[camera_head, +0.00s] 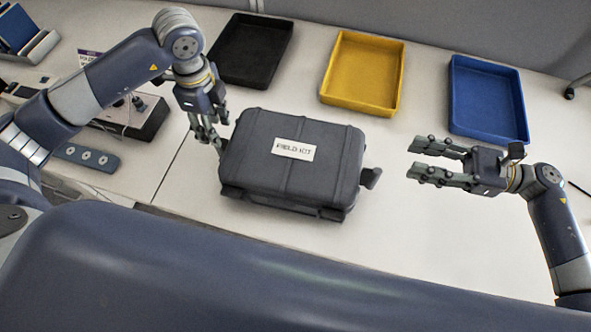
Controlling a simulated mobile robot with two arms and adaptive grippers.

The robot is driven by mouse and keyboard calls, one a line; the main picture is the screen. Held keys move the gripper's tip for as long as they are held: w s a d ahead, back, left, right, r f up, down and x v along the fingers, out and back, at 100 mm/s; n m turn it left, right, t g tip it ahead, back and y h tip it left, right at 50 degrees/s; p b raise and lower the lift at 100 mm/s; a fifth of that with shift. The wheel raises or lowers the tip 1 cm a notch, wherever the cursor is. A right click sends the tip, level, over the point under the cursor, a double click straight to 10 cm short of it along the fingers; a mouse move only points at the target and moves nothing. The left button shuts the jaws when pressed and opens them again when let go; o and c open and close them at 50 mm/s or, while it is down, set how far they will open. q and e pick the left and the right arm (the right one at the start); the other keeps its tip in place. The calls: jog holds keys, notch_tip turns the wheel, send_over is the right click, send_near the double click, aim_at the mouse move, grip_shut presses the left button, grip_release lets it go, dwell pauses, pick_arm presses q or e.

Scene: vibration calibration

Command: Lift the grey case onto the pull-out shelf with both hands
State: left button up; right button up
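The grey case (290,165), with a white "FIELD KIT" label (294,149), lies flat on the white table. A dark handle (370,177) sticks out from its right side. My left gripper (212,138) points down at the case's left side, by the handle there. Its fingers hide most of that handle, and I cannot tell whether they grip it. My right gripper (417,159) is open and empty to the right of the case, fingers pointing left, clearly apart from the right handle. I cannot make out the pull-out shelf.
Black (250,50), yellow (362,73) and blue (488,99) trays stand along the back of the table (420,240). A device with a knob (138,105) and a blue-grey strip (86,156) are at left. The table between the case and my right gripper is clear.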

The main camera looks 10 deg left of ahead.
aim_at(376, 174)
pick_arm(q)
jog(key=shift+s+f, duration=0.1)
jog(key=shift+f, duration=0.4)
jog(key=shift+s+b, duration=0.2)
jog(key=shift+b, duration=0.15)
pick_arm(e)
jog(key=shift+s+f, duration=0.3)
jog(key=shift+f, duration=0.2)
pick_arm(q)
jog(key=shift+w, duration=0.1)
pick_arm(e)
jog(key=shift+w, duration=0.1)
pick_arm(q)
jog(key=shift+d+f, duration=0.1)
pick_arm(e)
jog(key=shift+f, duration=0.1)
